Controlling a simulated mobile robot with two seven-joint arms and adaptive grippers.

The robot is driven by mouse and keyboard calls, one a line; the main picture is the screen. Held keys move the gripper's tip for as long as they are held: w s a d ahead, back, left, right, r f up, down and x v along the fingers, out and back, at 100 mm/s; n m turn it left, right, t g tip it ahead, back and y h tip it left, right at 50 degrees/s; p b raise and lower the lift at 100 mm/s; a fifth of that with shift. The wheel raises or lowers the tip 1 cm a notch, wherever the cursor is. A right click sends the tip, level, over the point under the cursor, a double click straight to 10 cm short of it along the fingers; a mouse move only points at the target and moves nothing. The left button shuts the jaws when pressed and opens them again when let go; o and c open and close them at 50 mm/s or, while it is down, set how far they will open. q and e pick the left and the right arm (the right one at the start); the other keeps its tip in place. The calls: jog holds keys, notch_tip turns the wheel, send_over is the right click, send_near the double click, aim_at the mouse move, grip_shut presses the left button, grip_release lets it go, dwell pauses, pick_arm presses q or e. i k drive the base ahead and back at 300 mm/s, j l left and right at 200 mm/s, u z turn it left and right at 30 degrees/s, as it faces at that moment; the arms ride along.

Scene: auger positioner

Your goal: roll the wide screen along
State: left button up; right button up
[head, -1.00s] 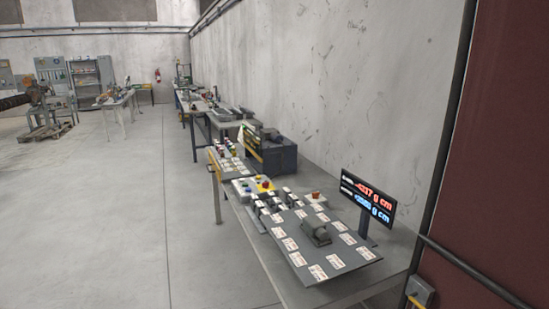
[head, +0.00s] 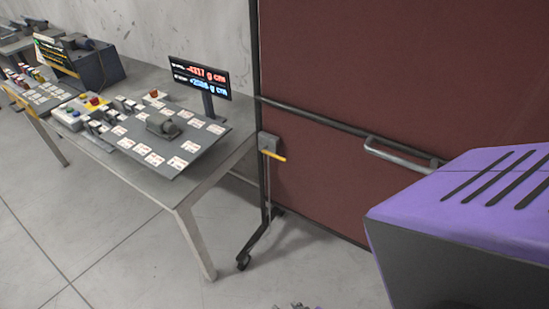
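The wide screen is a tall dark red panel (head: 330,90) in a dark frame, filling the middle and right of the head view. A horizontal rail crosses it, with a grey looped handle (head: 395,157) at its right part. A small grey box with a yellow lever (head: 272,156) sits at its left edge post. The post ends in a splayed foot with a black caster (head: 243,262) on the floor. The screen's right end is hidden or out of frame. Neither gripper can be made out. Small grey and purple pieces at the bottom edge are too cut off to identify.
A grey workbench (head: 185,190) stands left of the screen, against the wall, its near corner close to the screen's post. It bears a tilted board, buttons and a lit display (head: 200,78). Free floor (head: 120,265) lies in front. My purple and black part covers the right.

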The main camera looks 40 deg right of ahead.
aim_at(363, 101)
jog(key=z, duration=2)
jog(key=i+j+u, duration=0.15)
jog(key=u, duration=0.15)
jog(key=i, duration=0.1)
